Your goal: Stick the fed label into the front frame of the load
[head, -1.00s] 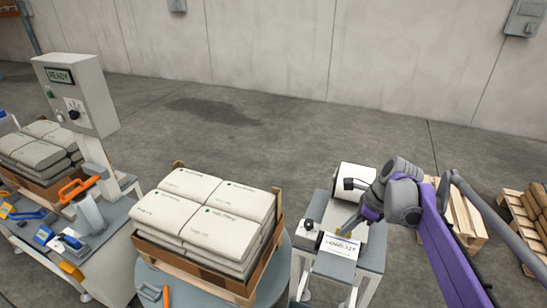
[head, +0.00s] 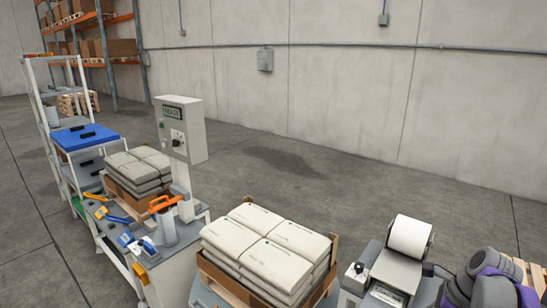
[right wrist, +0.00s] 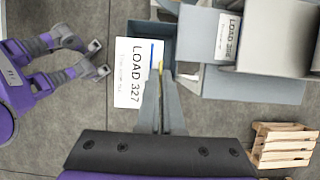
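A white label reading LOAD 327 (right wrist: 132,75) is at my right gripper (right wrist: 161,68) in the right wrist view. The fingers look shut on the label's edge, beside its blue stripe. My left gripper (right wrist: 100,60) is empty, its fingers apart, left of the label in that view. The load (head: 266,248), grey bags stacked inside brown board sides on a pallet, stands at the bottom middle of the head view. Its front frame is out of view. The label printer (head: 396,268) with a white roll stands right of the load. Another label, LOAD 328 (right wrist: 229,37), shows on the printer.
A control post (head: 180,130) stands behind and left of the load. A workbench (head: 172,270) with tools and a second bag stack (head: 137,170) are on the left. A wooden pallet (right wrist: 283,145) lies at lower right in the wrist view. The floor behind the load is clear.

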